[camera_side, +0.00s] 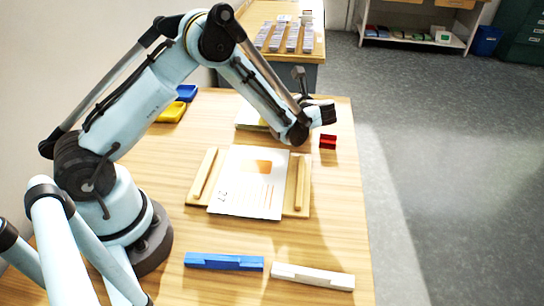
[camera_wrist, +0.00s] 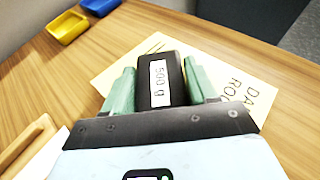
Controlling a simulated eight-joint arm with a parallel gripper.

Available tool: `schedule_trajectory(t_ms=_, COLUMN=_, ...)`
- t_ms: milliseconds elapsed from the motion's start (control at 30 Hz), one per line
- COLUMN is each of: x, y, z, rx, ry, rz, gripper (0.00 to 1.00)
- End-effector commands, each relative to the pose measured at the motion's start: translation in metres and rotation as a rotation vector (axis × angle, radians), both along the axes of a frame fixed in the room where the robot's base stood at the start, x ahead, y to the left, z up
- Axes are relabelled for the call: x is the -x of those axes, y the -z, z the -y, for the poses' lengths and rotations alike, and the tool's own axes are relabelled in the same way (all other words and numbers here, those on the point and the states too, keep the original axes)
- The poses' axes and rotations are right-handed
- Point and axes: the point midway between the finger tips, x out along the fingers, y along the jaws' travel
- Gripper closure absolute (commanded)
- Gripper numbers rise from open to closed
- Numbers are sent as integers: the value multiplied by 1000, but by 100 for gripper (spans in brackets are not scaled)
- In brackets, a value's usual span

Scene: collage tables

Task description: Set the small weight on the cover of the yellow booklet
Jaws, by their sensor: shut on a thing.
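My gripper (camera_wrist: 158,70) has green fingers on both sides of a small dark weight (camera_wrist: 160,82) with a white label reading "500 g". It is shut on the weight. In the wrist view the yellow booklet (camera_wrist: 238,80) lies on the table behind and below the weight, with printed letters on its right part. The weight overlaps the booklet in this view; I cannot tell whether they touch. In the side view only a pale edge of the booklet (camera_side: 247,118) shows behind my arm.
A wooden board with rails (camera_side: 203,175) bears a printed white sheet (camera_side: 245,190) in front. A red block (camera_side: 327,141) is near the right edge. Blue (camera_side: 223,261) and white (camera_side: 312,276) bars lie at the front. Yellow (camera_side: 172,112) and blue (camera_side: 187,92) trays stand behind.

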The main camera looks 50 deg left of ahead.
Motion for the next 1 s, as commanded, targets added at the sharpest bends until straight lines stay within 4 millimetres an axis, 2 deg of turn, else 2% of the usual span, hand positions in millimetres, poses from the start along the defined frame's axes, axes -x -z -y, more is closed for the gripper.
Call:
schedule_trajectory(t_ms=600, x=0, y=15, z=0, rx=-2, ry=0, rz=0, gripper=95)
schedule_trajectory(t_ms=1000, x=0, y=16, z=0, rx=-2, ry=0, rz=0, gripper=95)
